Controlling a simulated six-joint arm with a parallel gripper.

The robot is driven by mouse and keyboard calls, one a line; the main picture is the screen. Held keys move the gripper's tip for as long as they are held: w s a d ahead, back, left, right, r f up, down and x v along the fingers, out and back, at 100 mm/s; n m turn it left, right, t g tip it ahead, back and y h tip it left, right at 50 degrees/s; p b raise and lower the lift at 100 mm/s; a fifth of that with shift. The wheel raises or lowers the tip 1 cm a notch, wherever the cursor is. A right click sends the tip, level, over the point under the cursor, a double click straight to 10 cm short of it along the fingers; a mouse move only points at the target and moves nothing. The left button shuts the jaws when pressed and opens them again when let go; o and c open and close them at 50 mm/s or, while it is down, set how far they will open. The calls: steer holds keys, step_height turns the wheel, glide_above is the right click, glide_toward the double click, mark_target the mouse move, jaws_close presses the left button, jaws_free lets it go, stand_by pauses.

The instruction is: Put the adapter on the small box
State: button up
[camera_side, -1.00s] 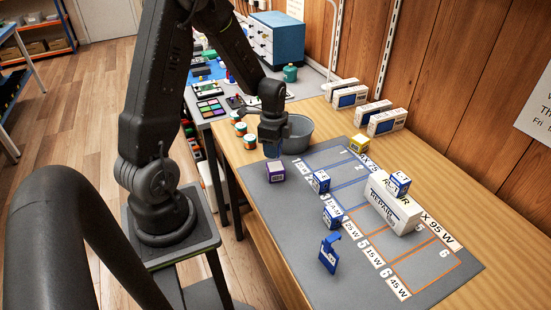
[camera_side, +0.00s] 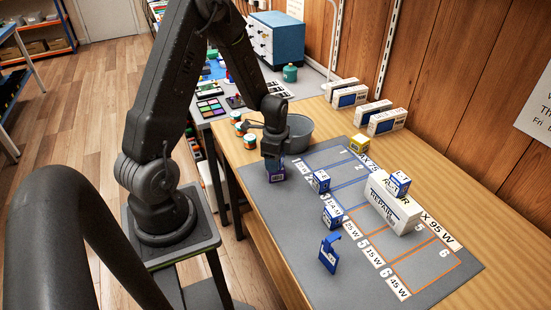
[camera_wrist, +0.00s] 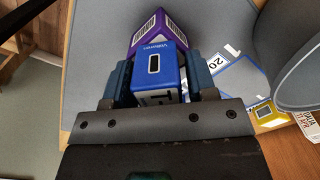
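A blue adapter (camera_wrist: 155,68) with a port slot in its face sits between the fingers of my gripper (camera_wrist: 160,82) in the wrist view. The fingers press on its two sides. A small purple and white box (camera_wrist: 157,25) with a barcode shows just beyond the adapter. In the side view, my gripper (camera_side: 275,160) is directly over the purple box (camera_side: 276,176), at the mat's left end, and hides much of it. The adapter is at or just above the box top; I cannot tell whether they touch.
Blue and white adapters (camera_side: 319,181) and a blue bracket-shaped piece (camera_side: 329,253) stand on the grey mat (camera_side: 285,220). A long white box (camera_side: 393,205) carries another cube (camera_side: 398,185). A yellow box (camera_side: 359,144) is farther back. A grey bucket (camera_side: 299,133) stands close behind my gripper.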

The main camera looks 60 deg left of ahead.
steer(key=shift+o, duration=0.8)
step_height(320, 180, up, 12)
steer(key=shift+r, duration=0.1)
steer(key=s+d+r+n+t, duration=0.2)
steer(key=s+d+r+n, duration=0.2)
steer(key=d, duration=0.5)
steer(key=s+d+r+n+t, duration=0.3)
steer(key=s+d+r+n, duration=0.2)
steer(key=s+d+r, duration=0.3)
step_height(320, 180, up, 2)
steer(key=shift+d+r+t, duration=0.2)
steer(key=shift+d+t, duration=0.1)
steer(key=shift+d, duration=0.65)
